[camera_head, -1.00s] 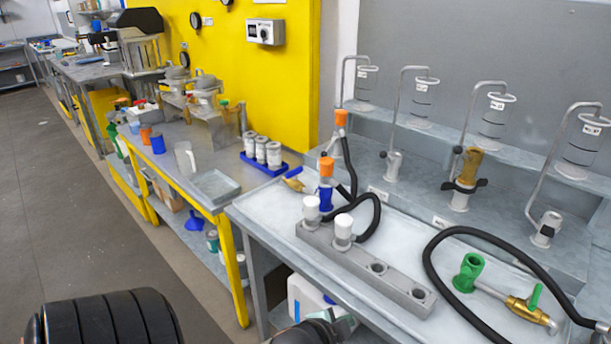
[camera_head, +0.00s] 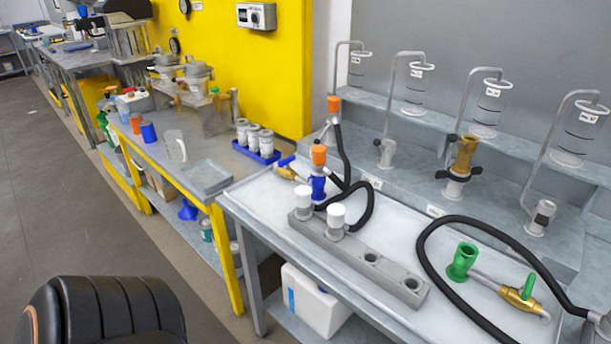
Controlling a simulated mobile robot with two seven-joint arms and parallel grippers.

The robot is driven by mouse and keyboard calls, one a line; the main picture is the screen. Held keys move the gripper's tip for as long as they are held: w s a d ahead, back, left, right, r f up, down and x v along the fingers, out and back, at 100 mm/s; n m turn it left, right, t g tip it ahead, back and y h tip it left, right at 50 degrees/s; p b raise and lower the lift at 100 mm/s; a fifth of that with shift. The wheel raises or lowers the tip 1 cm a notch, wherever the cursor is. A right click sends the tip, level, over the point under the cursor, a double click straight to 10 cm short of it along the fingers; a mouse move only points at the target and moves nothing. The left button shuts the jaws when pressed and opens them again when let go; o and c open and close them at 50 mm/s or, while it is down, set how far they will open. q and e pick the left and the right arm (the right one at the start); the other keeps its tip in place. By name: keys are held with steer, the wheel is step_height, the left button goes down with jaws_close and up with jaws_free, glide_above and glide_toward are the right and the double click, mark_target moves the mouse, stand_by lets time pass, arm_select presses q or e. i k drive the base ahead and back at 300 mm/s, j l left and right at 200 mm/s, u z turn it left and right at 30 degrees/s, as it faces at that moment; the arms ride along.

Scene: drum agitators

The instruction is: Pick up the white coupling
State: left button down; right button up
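Two white couplings stand upright in a long grey block (camera_head: 390,280) on the right-hand bench: one at the block's far left end (camera_head: 303,196) and one just in front of it (camera_head: 336,214). Each has a white top and a grey lower part. I cannot tell which of them the task means. The block's two other sockets are empty.
A blue coupling with an orange top (camera_head: 319,184) and black hose (camera_head: 366,205) stand close behind the white ones. A green fitting (camera_head: 463,261) with a brass valve (camera_head: 518,297) lies right of the block. A white container (camera_head: 318,302) sits under the bench. The bench's front strip is clear.

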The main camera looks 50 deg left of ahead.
mark_target(303, 192)
steer(key=i+j+u, duration=0.1)
steer(key=u, duration=0.15)
steer(key=i+u, duration=0.3)
steer(key=k+u, duration=0.1)
steer(key=u, duration=1.05)
